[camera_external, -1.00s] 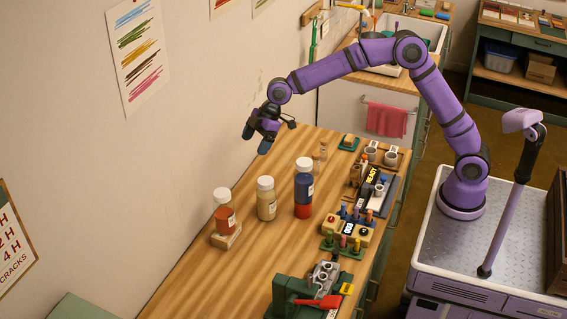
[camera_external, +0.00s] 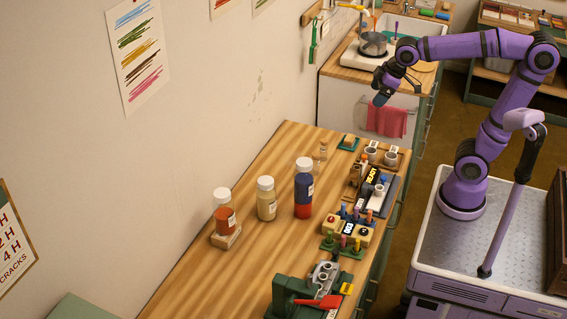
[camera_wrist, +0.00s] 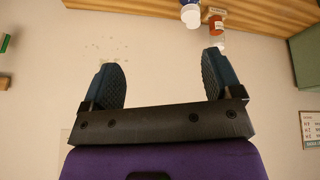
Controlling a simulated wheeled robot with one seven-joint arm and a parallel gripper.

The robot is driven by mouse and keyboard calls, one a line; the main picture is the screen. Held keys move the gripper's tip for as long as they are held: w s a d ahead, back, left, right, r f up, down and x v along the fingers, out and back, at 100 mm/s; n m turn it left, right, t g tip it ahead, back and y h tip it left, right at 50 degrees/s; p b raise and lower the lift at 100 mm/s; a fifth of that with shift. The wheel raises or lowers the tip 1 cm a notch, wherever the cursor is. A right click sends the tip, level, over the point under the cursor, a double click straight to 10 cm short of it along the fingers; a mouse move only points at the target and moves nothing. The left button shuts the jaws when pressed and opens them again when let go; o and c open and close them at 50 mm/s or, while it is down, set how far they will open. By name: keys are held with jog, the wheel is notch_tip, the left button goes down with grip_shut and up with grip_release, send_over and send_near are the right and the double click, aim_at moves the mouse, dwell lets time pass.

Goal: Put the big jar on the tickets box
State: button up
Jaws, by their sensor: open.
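Three jars with white lids stand upright on the wooden table in the external view. The tallest, a blue-and-red jar (camera_external: 304,190), is the rightmost and looks like the big jar. A beige jar (camera_external: 267,201) is in the middle. A red-orange jar (camera_external: 225,216) at left stands on a small wooden block (camera_external: 227,238). I cannot tell which thing is the tickets box. My gripper (camera_external: 381,99) is beyond the table's far right corner, in front of the sink counter. In the wrist view my gripper (camera_wrist: 161,62) is open and empty.
A counter with a pot (camera_external: 373,44) and a pink towel (camera_external: 387,120) stands behind. The table's front left is clear.

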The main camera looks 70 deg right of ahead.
jog(key=s+d+f+m, duration=0.2)
jog(key=s+d, duration=0.1)
jog(key=s, duration=0.4)
jog(key=s+d+f+m, duration=0.2)
jog(key=s+d+f, duration=0.1)
jog(key=s, duration=0.5)
jog(key=shift+s, duration=0.2)
jog(key=shift+d, duration=0.1)
